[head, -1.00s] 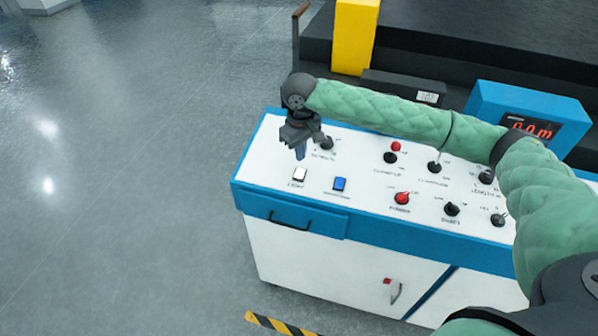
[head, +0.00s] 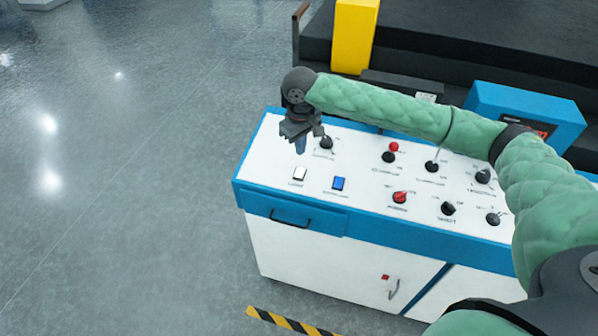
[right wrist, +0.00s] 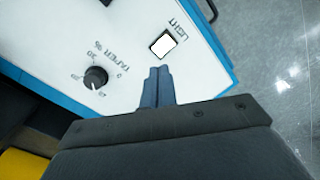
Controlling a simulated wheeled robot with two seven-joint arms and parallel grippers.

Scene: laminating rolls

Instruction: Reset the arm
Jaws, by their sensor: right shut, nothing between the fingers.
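My right arm (head: 385,108) is wrapped in a green quilted cover and reaches from the right over the control cabinet. My right gripper (head: 300,148) points down above the left part of the white panel (head: 360,172). Its blue-grey fingers are shut and empty. In the right wrist view the closed fingers (right wrist: 158,86) appear just below the white light button (right wrist: 163,43), with the black taper knob (right wrist: 96,77) to their left. In the head view the white button (head: 300,174) lies just below the fingertips. My left gripper is not in view.
A blue button (head: 339,183), red knob (head: 400,197) and several black knobs sit on the panel. A blue display box (head: 525,112) and yellow post (head: 354,35) stand behind. Open grey floor (head: 120,180) lies left. Striped tape (head: 285,322) marks the floor in front.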

